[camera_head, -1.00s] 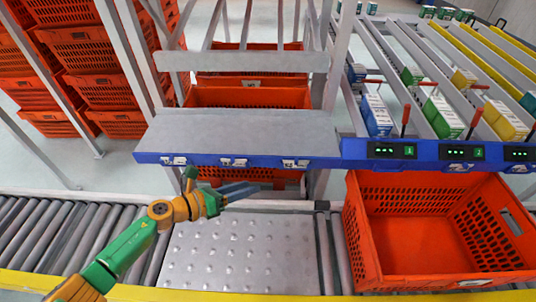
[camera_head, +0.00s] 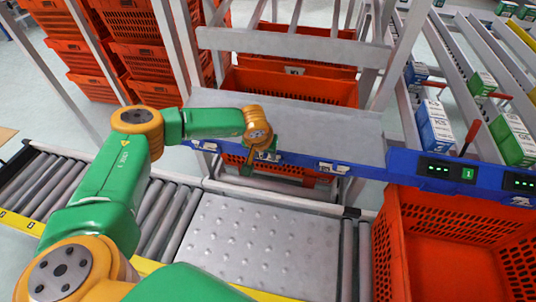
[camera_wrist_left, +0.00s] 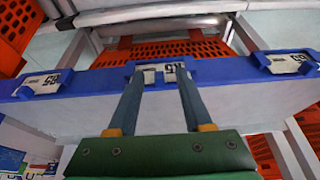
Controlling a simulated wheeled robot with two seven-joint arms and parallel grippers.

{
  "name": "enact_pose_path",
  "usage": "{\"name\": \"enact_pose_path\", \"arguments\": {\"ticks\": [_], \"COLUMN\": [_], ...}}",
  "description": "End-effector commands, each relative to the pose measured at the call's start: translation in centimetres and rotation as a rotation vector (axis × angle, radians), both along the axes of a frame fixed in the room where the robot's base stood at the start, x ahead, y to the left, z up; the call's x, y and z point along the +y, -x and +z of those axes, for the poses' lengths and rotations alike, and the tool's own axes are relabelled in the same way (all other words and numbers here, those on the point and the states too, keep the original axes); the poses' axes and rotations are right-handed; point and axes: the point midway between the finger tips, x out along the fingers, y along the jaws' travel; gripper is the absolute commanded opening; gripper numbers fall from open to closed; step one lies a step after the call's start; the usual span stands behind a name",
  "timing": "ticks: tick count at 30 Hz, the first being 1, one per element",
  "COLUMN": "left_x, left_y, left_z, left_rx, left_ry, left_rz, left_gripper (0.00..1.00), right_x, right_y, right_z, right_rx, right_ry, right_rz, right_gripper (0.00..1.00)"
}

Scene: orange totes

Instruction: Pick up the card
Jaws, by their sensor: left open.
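Small white cards with black print sit in holders along the blue front rail (camera_head: 300,163) of the grey shelf. In the left wrist view, one card (camera_wrist_left: 149,77) lies between and just beyond the fingertips of my left gripper (camera_wrist_left: 160,82). Other cards show there at left (camera_wrist_left: 42,84) and right (camera_wrist_left: 285,63). In the head view, my left gripper (camera_head: 262,157) is at the rail and partly hides that area; cards show to its left (camera_head: 204,146) and right (camera_head: 333,168). The fingers are apart, with no card visibly gripped. Contact cannot be told. My right gripper is not in view.
An orange tote (camera_head: 397,262) stands at the right beside a dimpled metal plate (camera_head: 262,245) and a roller conveyor (camera_head: 45,185). Stacked orange totes (camera_head: 150,60) are behind at left. Sloped racks with small boxes (camera_head: 433,127) are at right.

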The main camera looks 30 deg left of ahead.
Motion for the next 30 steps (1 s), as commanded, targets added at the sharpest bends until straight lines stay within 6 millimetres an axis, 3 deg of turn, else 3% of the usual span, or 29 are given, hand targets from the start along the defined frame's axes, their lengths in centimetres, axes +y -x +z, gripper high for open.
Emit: {"name": "enact_pose_path", "arguments": {"ticks": [6,8,12,23,26,30], "left_x": [0.0,0.0,0.0,0.0,0.0,-0.4], "left_y": [-0.1,-0.1,-0.1,-0.1,-0.1,0.6], "left_z": [-0.3,-0.3,-0.3,0.1,1.6,5.2], "left_rx": [0.0,0.0,0.0,-0.001,-0.001,0.002], "left_ry": [0.001,0.002,0.002,0.003,0.004,0.003], "left_rz": [0.002,0.001,0.001,0.002,0.002,-0.002], "left_gripper": [0.5,0.36,0.0,0.0,0.0,0.0], "right_x": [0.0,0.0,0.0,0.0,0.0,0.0], "right_y": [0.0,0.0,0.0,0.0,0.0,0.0], "right_z": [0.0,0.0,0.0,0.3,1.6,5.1], "right_rx": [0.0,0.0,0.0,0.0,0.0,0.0], "right_ry": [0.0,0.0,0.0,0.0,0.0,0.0], "right_rz": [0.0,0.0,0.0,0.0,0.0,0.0], "right_gripper": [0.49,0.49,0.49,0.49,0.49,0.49]}}
